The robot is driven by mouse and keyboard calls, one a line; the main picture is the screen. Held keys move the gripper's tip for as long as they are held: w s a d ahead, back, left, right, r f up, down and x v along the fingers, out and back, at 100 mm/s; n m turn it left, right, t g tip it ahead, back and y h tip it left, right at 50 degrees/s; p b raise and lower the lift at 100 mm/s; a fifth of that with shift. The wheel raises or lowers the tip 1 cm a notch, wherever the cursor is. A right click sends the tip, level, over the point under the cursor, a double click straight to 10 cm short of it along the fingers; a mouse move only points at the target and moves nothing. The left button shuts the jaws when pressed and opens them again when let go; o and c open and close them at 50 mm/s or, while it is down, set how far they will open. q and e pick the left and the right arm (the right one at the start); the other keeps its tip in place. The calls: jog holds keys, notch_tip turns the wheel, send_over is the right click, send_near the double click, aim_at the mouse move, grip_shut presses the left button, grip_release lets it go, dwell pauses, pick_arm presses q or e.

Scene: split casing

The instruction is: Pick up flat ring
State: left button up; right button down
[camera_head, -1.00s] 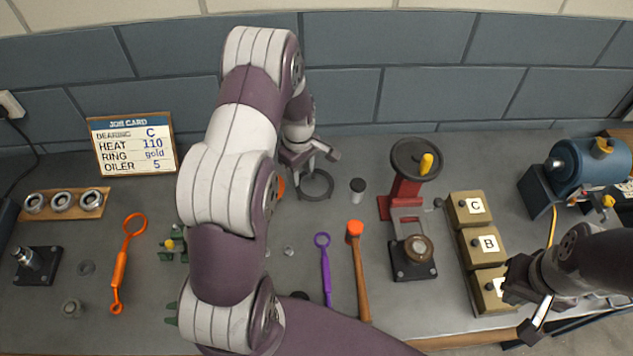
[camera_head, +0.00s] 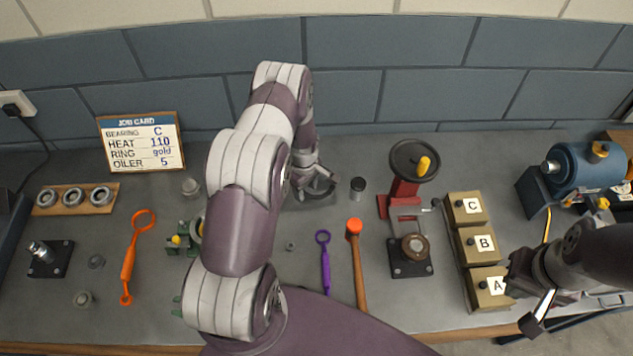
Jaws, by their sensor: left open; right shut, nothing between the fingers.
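A dark grey flat ring (camera_head: 319,194) lies on the bench near the back wall, left of a small dark jar. My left gripper (camera_head: 330,186) is open and low over the ring, with a finger to either side. The gripper and wrist hide part of the ring, and I cannot tell whether the fingers touch it. My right gripper (camera_head: 537,312) is shut and empty, at the right front beside the lettered boxes.
The dark jar (camera_head: 358,186) and a red hand press (camera_head: 404,190) stand right of the ring. An orange-headed hammer (camera_head: 356,265) and purple spanner (camera_head: 325,262) lie in front. Lettered boxes (camera_head: 480,244) stand farther right. My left arm hides part of the middle bench.

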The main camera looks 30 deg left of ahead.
pick_arm(q)
jog(key=shift+f+b, duration=0.25)
jog(key=shift+b, duration=0.05)
dwell(0.4)
grip_shut()
